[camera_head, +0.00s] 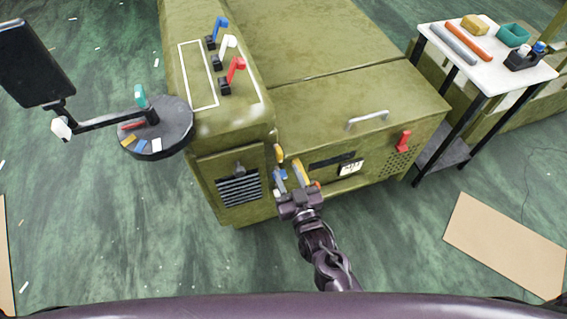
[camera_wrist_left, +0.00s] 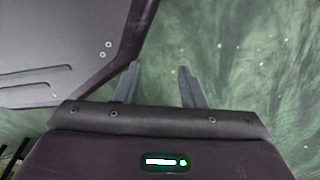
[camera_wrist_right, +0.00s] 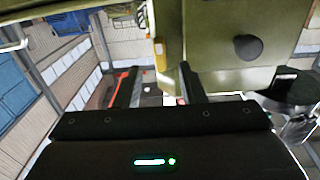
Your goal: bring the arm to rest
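My right arm reaches up from the bottom of the head view, and its gripper (camera_head: 292,188) is close to the front of the olive-green machine (camera_head: 330,100). I cannot tell whether it touches the machine. In the right wrist view the two fingers (camera_wrist_right: 161,88) stand apart with nothing clearly held between them. My left gripper is outside the head view. In the left wrist view its fingers (camera_wrist_left: 159,85) are spread and empty above the green floor.
The machine has blue, white and red levers (camera_head: 235,68), a vented panel (camera_head: 239,190) and a handle (camera_head: 367,119). A round dark tray (camera_head: 178,140) is at left. A white-topped table (camera_head: 490,70) is at right. A tan board (camera_head: 505,245) lies on the open floor.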

